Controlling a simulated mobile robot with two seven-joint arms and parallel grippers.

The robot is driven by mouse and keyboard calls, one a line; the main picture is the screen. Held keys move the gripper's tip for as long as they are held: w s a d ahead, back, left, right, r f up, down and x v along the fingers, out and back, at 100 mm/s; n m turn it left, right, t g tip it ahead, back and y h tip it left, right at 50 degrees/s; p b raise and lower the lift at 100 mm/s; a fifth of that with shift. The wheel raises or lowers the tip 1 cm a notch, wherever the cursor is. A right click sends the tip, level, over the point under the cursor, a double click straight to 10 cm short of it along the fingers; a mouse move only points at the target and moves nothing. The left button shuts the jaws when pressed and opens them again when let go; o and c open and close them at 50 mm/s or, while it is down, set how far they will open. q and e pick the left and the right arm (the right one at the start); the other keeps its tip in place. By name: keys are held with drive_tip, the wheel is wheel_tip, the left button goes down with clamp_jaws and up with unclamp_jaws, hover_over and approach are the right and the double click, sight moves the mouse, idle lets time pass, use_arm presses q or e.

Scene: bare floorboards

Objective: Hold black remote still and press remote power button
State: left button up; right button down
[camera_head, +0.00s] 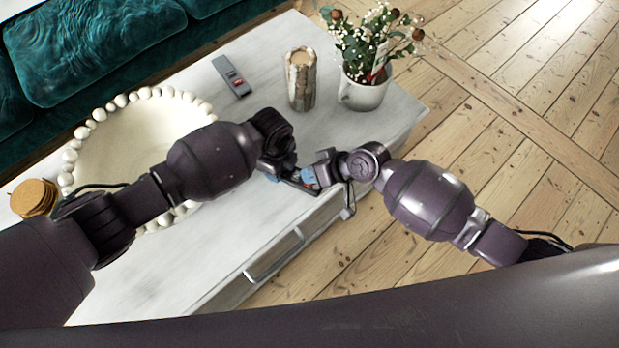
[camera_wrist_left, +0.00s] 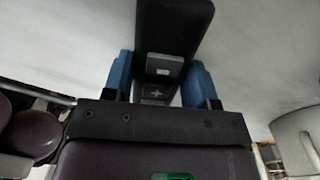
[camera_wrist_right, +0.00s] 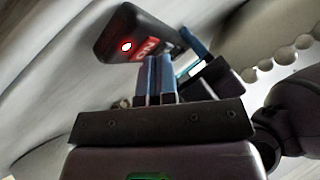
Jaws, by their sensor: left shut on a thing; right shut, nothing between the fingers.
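The black remote (camera_wrist_left: 172,30) is clamped between the blue fingers of my left gripper (camera_wrist_left: 158,85) in the left wrist view. In the right wrist view the remote (camera_wrist_right: 120,35) sticks out from the left gripper, with a red light glowing on its end face and a red marked patch beside it. My right gripper (camera_wrist_right: 155,62) is shut and empty, its blue fingertips right at the remote's edge; I cannot tell whether they touch. In the head view my left gripper (camera_head: 284,178) and right gripper (camera_head: 315,176) meet over the table's front edge, largely hiding the remote.
A grey remote with red buttons (camera_head: 232,76) lies on the white table (camera_head: 350,135). A candle (camera_head: 301,85), a flower pot (camera_head: 362,94), a beaded bowl (camera_head: 130,125) and cork coasters (camera_head: 33,197) stand there. A green sofa (camera_head: 90,50) is behind. Floor at right is clear.

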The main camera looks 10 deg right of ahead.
drive_tip(key=shift+r, duration=0.85)
drive_tip(key=shift+r, duration=0.1)
drive_tip(key=shift+r, duration=2.4)
use_arm(q)
drive_tip(key=o, duration=1.1)
drive_tip(key=shift+c, duration=0.2)
wheel_tip(320, 180, up, 12)
